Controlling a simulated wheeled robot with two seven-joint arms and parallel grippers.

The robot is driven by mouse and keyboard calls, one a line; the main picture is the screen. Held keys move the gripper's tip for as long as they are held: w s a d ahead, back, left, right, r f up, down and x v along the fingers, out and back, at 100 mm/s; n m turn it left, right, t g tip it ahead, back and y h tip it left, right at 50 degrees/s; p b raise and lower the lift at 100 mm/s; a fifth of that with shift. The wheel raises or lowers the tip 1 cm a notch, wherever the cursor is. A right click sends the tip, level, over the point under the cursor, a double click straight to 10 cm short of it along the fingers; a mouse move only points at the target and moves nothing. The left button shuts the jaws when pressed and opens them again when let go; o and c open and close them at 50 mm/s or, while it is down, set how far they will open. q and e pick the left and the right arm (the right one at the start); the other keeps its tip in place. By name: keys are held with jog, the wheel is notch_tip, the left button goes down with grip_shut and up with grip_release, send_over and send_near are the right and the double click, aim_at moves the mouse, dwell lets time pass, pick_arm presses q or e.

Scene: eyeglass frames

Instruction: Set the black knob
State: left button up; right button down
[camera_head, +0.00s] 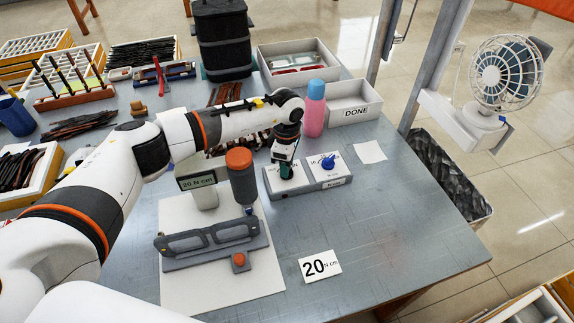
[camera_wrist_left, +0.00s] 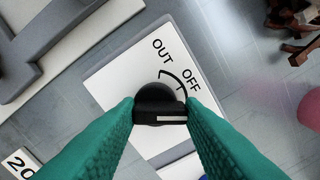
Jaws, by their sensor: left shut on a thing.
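The black knob (camera_wrist_left: 158,98) sits on a white panel (camera_wrist_left: 112,80) with a printed arc and the words OUT and OFF. In the left wrist view its bar lies between my two teal fingertips, and its white line runs toward the right of the picture. Any marking under the fingers is hidden. My left gripper (camera_head: 286,171) is shut on the knob; it also shows in the wrist view (camera_wrist_left: 160,113). In the head view the gripper covers the knob on the left half of the grey control box (camera_head: 308,188). My right gripper is not in view.
A blue knob (camera_head: 328,162) is on the box's right half. A pink bottle (camera_head: 314,112) and DONE tray (camera_head: 356,111) stand behind.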

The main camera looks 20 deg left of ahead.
pick_arm(q)
jog(key=n+b, duration=0.1)
jog(key=n, duration=0.2)
jog(key=shift+a+n, duration=0.1)
jog(key=shift+n, duration=0.2)
jog(key=shift+n+b, duration=0.35)
jog(key=shift+n, duration=0.95)
jog(key=shift+r, duration=0.1)
jog(key=o, duration=1)
notch_tip(320, 180, up, 12)
jog(key=b, duration=0.2)
